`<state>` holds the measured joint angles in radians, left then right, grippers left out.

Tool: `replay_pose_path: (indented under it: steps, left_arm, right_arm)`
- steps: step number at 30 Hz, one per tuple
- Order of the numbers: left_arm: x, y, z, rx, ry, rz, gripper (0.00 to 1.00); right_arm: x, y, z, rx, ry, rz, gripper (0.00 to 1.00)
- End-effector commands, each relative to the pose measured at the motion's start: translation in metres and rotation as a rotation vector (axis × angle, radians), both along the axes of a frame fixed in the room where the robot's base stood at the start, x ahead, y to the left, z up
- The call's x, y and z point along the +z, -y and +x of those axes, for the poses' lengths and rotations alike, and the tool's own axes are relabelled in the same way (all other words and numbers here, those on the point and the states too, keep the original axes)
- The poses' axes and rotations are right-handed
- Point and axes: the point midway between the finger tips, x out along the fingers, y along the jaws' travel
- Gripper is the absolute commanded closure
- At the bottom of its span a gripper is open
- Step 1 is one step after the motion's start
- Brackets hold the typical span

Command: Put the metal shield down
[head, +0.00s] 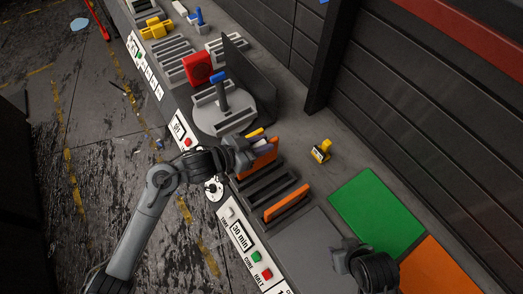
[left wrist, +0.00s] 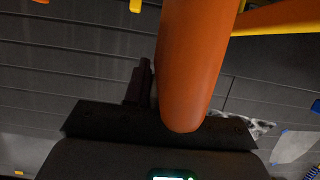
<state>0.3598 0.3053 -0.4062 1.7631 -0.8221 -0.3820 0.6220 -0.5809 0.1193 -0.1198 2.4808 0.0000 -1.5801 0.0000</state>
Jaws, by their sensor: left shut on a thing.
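My left gripper (head: 248,152) is at the slotted rack on the bench in the head view. It is shut on an orange thing (left wrist: 187,60), which fills the middle of the left wrist view and hides the fingertips. I cannot tell whether this is the metal shield. An orange panel (head: 262,161) shows beside the gripper, with yellow and blue-grey parts close by. A dark upright plate (head: 252,78) stands behind the round turntable (head: 224,118). My right gripper (head: 348,258) is over the bench at lower right, and its jaws are unclear.
Another orange panel (head: 287,203) stands in the dark slotted rack (head: 262,188). A small yellow-and-black object (head: 321,151) sits on the bare bench behind. Green (head: 378,212) and orange (head: 440,268) mats lie to the right. A red block (head: 198,68) stands near the turntable.

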Motion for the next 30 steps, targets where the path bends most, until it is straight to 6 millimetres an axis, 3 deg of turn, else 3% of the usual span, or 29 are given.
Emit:
replay_pose_path:
  steps: [5,15,28,29,30]
  left_arm:
    - [-0.007,0.001,0.004,0.0,-0.002,-0.001,1.0]
    - [-0.041,0.001,0.004,0.0,0.0,-0.001,1.0]
    - [-0.046,0.001,0.004,0.0,0.0,0.0,1.0]
    - [-0.046,0.001,0.004,0.0,0.0,0.0,0.72]
    - [-0.046,0.001,0.004,0.0,0.0,0.0,0.65]
  right_arm:
    - [-0.001,-0.001,0.0,-0.002,0.0,0.004,0.57]
    - [-0.004,-0.001,0.0,-0.002,-0.001,0.004,0.57]
    - [-0.005,0.001,0.0,0.004,0.0,-0.006,0.57]
    - [-0.005,0.001,0.0,0.004,0.0,-0.006,0.57]
    - [-0.005,0.001,0.0,0.004,0.0,-0.006,0.57]
